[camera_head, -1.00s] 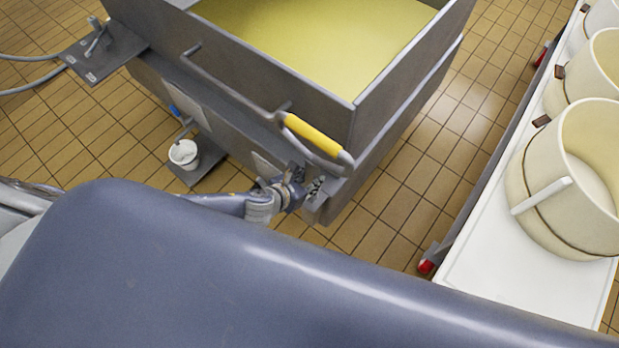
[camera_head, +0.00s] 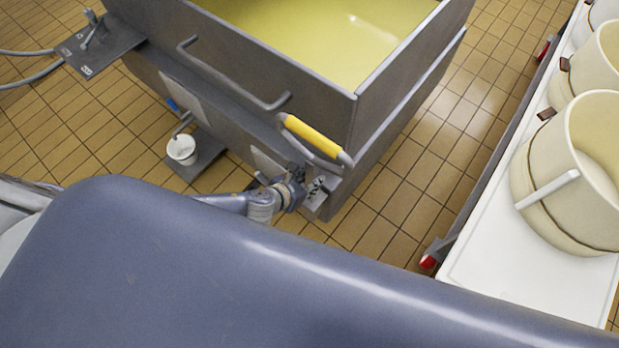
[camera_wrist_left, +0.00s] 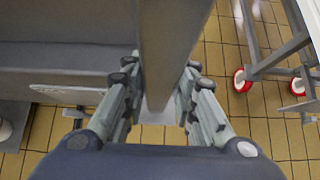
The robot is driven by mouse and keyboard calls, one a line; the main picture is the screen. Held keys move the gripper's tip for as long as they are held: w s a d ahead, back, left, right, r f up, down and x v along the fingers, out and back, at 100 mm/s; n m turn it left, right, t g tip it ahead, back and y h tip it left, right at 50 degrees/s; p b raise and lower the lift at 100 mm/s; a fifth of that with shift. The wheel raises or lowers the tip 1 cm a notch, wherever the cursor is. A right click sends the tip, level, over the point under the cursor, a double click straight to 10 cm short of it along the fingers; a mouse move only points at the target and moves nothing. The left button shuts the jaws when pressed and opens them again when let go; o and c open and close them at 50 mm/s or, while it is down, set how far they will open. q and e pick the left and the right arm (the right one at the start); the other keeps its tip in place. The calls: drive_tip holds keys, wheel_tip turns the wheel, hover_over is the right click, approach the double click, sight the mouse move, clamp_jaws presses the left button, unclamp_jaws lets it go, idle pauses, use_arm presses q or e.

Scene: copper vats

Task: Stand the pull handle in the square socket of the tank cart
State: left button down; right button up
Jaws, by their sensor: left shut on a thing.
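The pull handle has a yellow grip (camera_head: 313,137) on a grey bent bar. It shows at the near corner of the grey tank cart (camera_head: 300,75). My left gripper (camera_head: 316,186) is low at that corner, below the yellow grip. The cart's grey side (camera_wrist_left: 55,65) is close on the left there. I cannot make out the square socket or whether the shaft's foot is in it. My right gripper is not in view.
The tank holds yellow liquid (camera_head: 330,30). A side rail (camera_head: 230,82) runs along its wall. A white cup (camera_head: 181,149) stands on a low plate at the left. At right, a white trolley (camera_head: 490,270) carries cream tubs (camera_head: 535,170). Tiled floor lies clear between cart and trolley.

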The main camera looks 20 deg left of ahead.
use_arm(q)
drive_tip(key=shift+w+f, duration=0.1)
idle(0.3)
drive_tip(key=c, duration=1.3)
unclamp_jaws()
drive_tip(key=shift+o, duration=0.5)
drive_tip(key=shift+s+f, duration=0.2)
drive_tip(key=shift+s, duration=0.05)
drive_tip(key=v, duration=1.2)
drive_tip(key=shift+w+r, duration=0.15)
